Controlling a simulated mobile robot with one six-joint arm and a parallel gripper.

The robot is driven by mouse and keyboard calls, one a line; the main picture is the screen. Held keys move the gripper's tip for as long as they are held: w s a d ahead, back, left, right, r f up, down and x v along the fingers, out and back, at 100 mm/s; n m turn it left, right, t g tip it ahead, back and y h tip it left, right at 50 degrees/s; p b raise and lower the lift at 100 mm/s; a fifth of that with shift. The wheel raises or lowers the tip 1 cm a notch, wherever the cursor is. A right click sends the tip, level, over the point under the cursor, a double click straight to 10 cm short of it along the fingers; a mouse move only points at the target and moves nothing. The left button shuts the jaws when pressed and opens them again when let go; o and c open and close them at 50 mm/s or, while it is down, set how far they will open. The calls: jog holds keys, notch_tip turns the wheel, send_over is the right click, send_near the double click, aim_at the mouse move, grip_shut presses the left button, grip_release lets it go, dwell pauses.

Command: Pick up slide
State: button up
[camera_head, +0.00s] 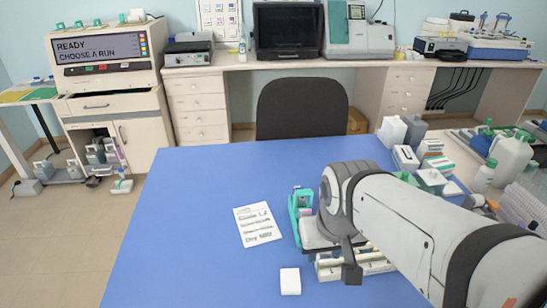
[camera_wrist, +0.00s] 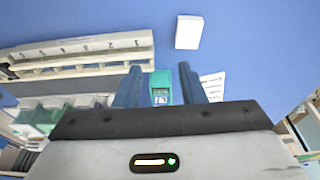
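My gripper (camera_wrist: 160,70) shows in the wrist view with its two blue-grey fingers spread apart. A teal holder (camera_wrist: 161,80) appears in the gap between them; I cannot tell its depth or whether anything touches it. In the head view the teal holder (camera_head: 299,205) stands upright on the table beside my arm, with a pinkish-white part in it. I cannot make out a single slide clearly. In the head view my wrist hides the fingertips. A white numbered rack (camera_wrist: 85,52) lies left of the fingers in the wrist view; in the head view my arm partly covers it.
A small white box (camera_head: 290,282) and a printed sheet (camera_head: 257,226) lie on the blue table (camera_head: 190,215). Bottles (camera_head: 512,158) and boxes (camera_head: 405,158) crowd the right side. The table's left half is clear. A dark chair (camera_head: 301,107) stands behind it.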

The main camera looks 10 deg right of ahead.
aim_at(299, 187)
jog(key=shift+o, duration=0.2)
jog(key=shift+s+d, duration=0.1)
jog(key=shift+s, duration=0.05)
jog(key=shift+o, duration=0.8)
jog(key=shift+w+r, duration=0.1)
jog(key=shift+w, duration=0.15)
jog(key=shift+o, duration=1)
jog(key=w+d+t+b, duration=0.1)
jog(key=w+b, duration=0.2)
jog(key=w, duration=1.8)
jog(key=shift+w+t+b, duration=0.35)
jog(key=shift+t, duration=0.05)
jog(key=x, duration=0.4)
jog(key=w+x, duration=0.1)
jog(key=x, duration=0.3)
jog(key=shift+a+r, duration=0.1)
jog(key=shift+r, duration=0.05)
